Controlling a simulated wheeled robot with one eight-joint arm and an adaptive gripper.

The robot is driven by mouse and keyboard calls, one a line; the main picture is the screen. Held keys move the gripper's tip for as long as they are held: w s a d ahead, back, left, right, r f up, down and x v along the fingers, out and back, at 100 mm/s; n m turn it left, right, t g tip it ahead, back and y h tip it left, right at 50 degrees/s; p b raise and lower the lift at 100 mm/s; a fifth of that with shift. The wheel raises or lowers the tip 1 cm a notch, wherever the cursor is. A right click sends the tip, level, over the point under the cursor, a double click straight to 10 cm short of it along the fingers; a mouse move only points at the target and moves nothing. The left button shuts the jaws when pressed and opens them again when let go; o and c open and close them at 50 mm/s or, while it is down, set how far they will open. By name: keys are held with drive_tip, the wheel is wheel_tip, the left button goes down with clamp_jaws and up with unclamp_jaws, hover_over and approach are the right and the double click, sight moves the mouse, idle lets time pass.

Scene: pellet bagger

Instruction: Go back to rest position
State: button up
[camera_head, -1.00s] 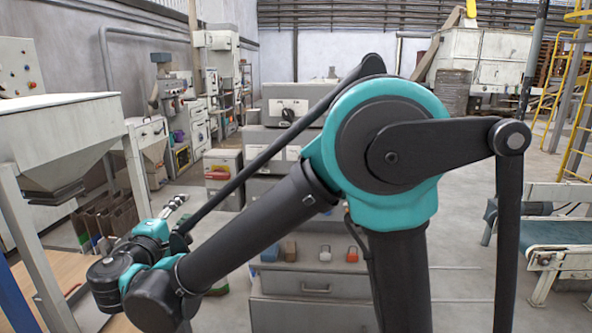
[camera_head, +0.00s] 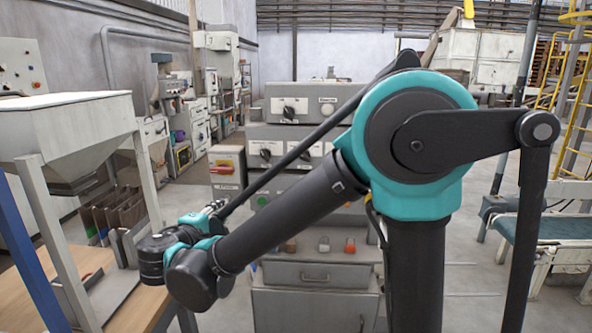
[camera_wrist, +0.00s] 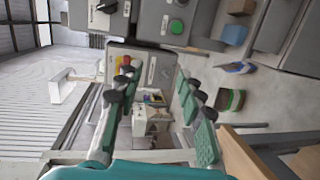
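My gripper (camera_wrist: 155,82) shows in the wrist view with its two green-padded fingers spread apart and nothing held between them. In the head view my gripper (camera_head: 214,207) is small and partly hidden behind my wrist, so its fingers are hard to make out there. It is in the air in front of the grey control console (camera_head: 285,132), left of its drawer cabinet. My arm is bent, with the forearm reaching down to the left. The task names no other object.
A hopper on legs (camera_head: 70,125) and a wooden table (camera_head: 150,306) stand close on the left. Small blocks, one orange (camera_head: 350,246), lie on the cabinet ledge. A conveyor (camera_head: 560,231) stands right; floor shows between.

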drive_tip(key=w+d+f+m+g+h, duration=0.15)
drive_tip(key=d+f+m+g, duration=0.35)
drive_tip(key=d, duration=0.8)
drive_tip(key=w+d+f+m+g, duration=0.1)
drive_tip(key=w+d+f+g, duration=0.1)
drive_tip(key=d+f, duration=0.8)
drive_tip(key=s+d+f+m+g+y, duration=0.2)
drive_tip(key=s+d+f+m, duration=0.2)
drive_tip(key=s+d, duration=0.3)
drive_tip(key=s+d+f+m+g+y, duration=0.2)
drive_tip(key=s+d+f+m+y, duration=0.1)
drive_tip(key=s+d, duration=0.4)
drive_tip(key=shift+s+d+f+m, duration=0.3)
drive_tip(key=shift+d+f+m, duration=0.55)
drive_tip(key=shift+d+m, duration=0.4)
